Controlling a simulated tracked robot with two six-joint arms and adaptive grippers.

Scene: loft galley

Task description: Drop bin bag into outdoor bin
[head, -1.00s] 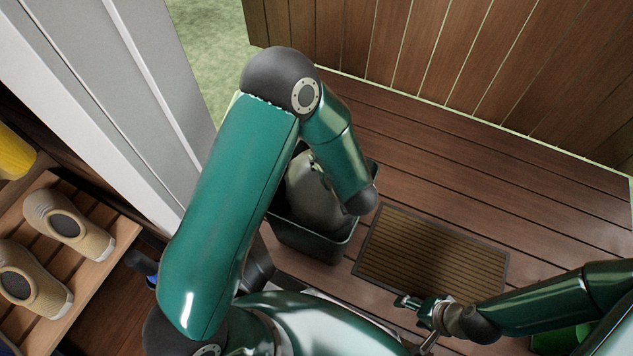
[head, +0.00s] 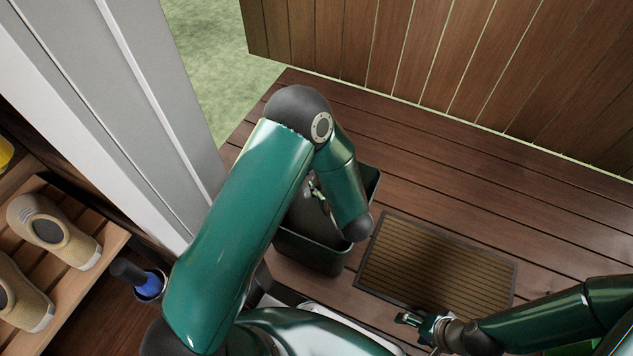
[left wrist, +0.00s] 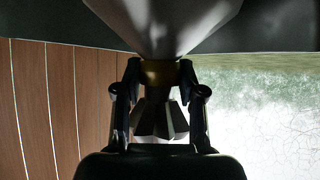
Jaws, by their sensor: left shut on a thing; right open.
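The dark green outdoor bin (head: 311,251) stands on the deck, partly covered by my left arm. The grey bin bag (head: 303,214) shows inside the bin's opening, mostly hidden by my forearm. In the left wrist view my left gripper (left wrist: 160,100) is shut on the gathered neck of the bag (left wrist: 165,22), at a yellow band, with the ruffled end sticking out between the fingers. A dark surface, probably the bin, lies behind the bag there. My right gripper (head: 420,328) is open and empty, near the doormat's front edge.
A brown doormat (head: 435,265) lies right of the bin. A wooden wall (head: 430,50) stands behind the deck. At left are a grey door frame (head: 110,90), a rack with beige shoes (head: 55,232) and a blue-and-black item (head: 146,285). The deck behind the mat is clear.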

